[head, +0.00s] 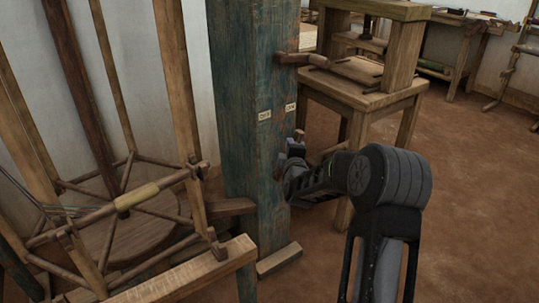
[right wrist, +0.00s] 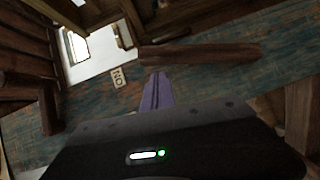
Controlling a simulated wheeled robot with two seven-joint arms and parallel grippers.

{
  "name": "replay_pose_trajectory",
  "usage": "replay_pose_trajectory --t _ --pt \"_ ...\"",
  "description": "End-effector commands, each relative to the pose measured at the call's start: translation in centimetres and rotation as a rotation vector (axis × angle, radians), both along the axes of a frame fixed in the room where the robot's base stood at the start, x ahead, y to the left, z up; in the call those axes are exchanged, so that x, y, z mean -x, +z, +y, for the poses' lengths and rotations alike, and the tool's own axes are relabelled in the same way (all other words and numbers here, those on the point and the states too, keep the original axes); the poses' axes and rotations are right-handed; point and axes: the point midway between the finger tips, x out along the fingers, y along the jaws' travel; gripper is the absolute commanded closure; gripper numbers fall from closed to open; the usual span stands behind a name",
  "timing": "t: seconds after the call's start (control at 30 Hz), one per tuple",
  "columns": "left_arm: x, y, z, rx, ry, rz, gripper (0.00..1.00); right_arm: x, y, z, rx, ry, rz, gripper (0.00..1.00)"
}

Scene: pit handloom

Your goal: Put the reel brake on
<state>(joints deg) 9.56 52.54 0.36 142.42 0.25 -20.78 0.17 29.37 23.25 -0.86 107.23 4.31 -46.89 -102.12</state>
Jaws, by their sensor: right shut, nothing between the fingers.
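A tall teal wooden post (head: 240,70) stands mid-view in the head view. It bears two small pale labels, a left one (head: 264,115) and a right one (head: 290,106) that seems to read ON. A wooden handle (head: 300,58) sticks out rightward near the post's top. My right gripper (head: 290,152) is shut and empty, low beside the post, below the right label. A small wooden knob (head: 299,134) shows just above it. In the right wrist view the shut fingers (right wrist: 155,92) point toward a brown wooden bar (right wrist: 200,54), near a label (right wrist: 118,77). Contact cannot be told.
A wooden spoked reel (head: 125,200) in a frame stands at the left, with a front rail (head: 185,275). A wooden stand (head: 370,95) is behind the post at the right. The brown floor (head: 475,190) at the right is clear.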

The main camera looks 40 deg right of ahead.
Motion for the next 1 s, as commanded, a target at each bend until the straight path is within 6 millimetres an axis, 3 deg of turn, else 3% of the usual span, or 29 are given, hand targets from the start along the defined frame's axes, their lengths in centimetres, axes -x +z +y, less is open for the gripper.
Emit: replay_pose_trajectory --t 0.33,1.0 --pt "0.0 -0.3 0.0 0.0 0.0 -0.001 1.0 0.0 -0.1 -2.2 -0.012 0.0 -0.001 1.0" --pt "0.0 -0.2 0.0 0.0 0.001 -0.002 1.0 0.2 0.4 -3.0 -0.005 -0.009 -0.006 1.0"
